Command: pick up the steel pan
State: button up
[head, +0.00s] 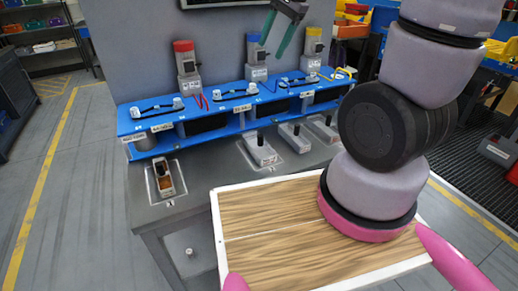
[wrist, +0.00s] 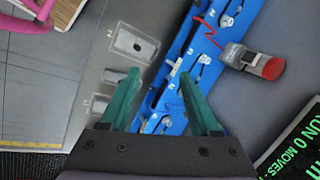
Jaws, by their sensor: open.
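I cannot clearly make out a steel pan in either view. A grey, round-sided metal thing (head: 144,142) sits under the left end of the blue rack; I cannot tell whether it is the pan. My gripper (head: 271,49) hangs in the air above the back of the bench, with its green fingers apart and nothing between them. In the wrist view my gripper (wrist: 160,73) is open over the blue rack, touching nothing that I can see.
The blue rack (head: 225,116) holds dark cables and labels. Behind it stand grey posts with red (head: 187,66), blue (head: 256,56) and yellow (head: 312,48) caps. Grey blocks (head: 261,150) sit in bench recesses, one at left (head: 164,178).

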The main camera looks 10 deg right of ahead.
jog(key=w+a+f+m+g+h, duration=0.15)
jog(key=w+f+m, duration=0.3)
jog(key=f, duration=1.05)
jog(key=m+g+h, duration=0.2)
jog(key=m, duration=0.1)
send_near(260, 135)
jog(key=f, duration=0.3)
jog(key=s+f, duration=0.1)
jog(key=f, duration=0.1)
jog(key=shift+s+d+f, duration=0.1)
jog(key=shift+s+d, duration=0.05)
jog(key=shift+d, duration=0.2)
jog(key=shift+w+a+f, duration=0.1)
jog(key=shift+w+f, duration=0.05)
jog(key=shift+f, duration=0.85)
jog(key=shift+w+a+f, duration=0.15)
jog(key=shift+f, duration=0.8)
jog(key=shift+w+a+f, duration=0.1)
jog(key=shift+f, duration=0.9)
grip_shut()
